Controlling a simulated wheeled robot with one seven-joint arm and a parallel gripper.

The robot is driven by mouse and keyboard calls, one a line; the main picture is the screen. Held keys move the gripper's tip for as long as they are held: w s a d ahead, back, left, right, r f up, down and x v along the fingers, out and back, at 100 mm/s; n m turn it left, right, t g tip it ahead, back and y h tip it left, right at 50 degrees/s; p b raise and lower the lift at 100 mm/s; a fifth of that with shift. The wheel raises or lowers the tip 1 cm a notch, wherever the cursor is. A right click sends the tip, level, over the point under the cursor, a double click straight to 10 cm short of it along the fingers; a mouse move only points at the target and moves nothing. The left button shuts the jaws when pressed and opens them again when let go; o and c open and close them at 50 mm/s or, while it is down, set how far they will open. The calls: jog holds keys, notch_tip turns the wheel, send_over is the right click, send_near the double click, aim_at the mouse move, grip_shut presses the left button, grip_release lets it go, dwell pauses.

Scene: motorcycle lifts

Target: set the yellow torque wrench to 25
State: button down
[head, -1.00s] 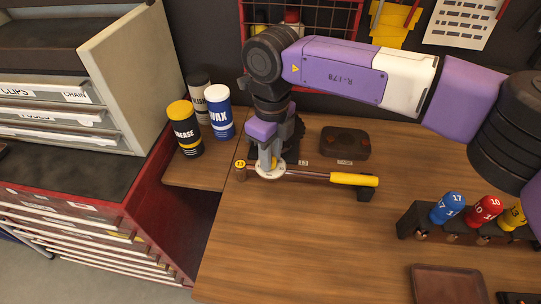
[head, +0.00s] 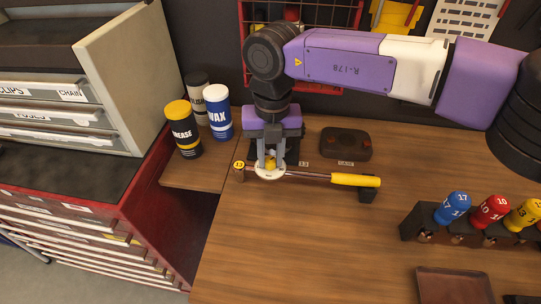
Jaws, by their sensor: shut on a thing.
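The yellow torque wrench (head: 355,180) lies across the wooden bench, its yellow grip to the right and a head marked 13 at its left end. A pale round dial (head: 268,175) sits on its shaft towards the left. My gripper (head: 270,163) points down over the dial and is shut on a small yellow knob (head: 271,165) at its centre, one finger on each side. The dial's scale and the value it points to are too small to read.
A dark tray with red spots (head: 345,143) lies behind the wrench. A rack (head: 410,225) with blue, red and yellow marked pieces stands at right. A brown tray (head: 453,285) lies in front. Grease (head: 183,130), wax (head: 218,112) and polish (head: 198,98) containers stand at left.

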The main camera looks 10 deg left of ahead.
aim_at(271, 160)
jog(key=shift+m, duration=0.8)
jog(key=c, duration=1.2)
grip_release()
jog(key=shift+o, duration=0.2)
jog(key=shift+r, duration=0.1)
notch_tip(271, 160, up, 8)
jog(key=shift+f+b, duration=0.15)
jog(key=shift+b, duration=0.7)
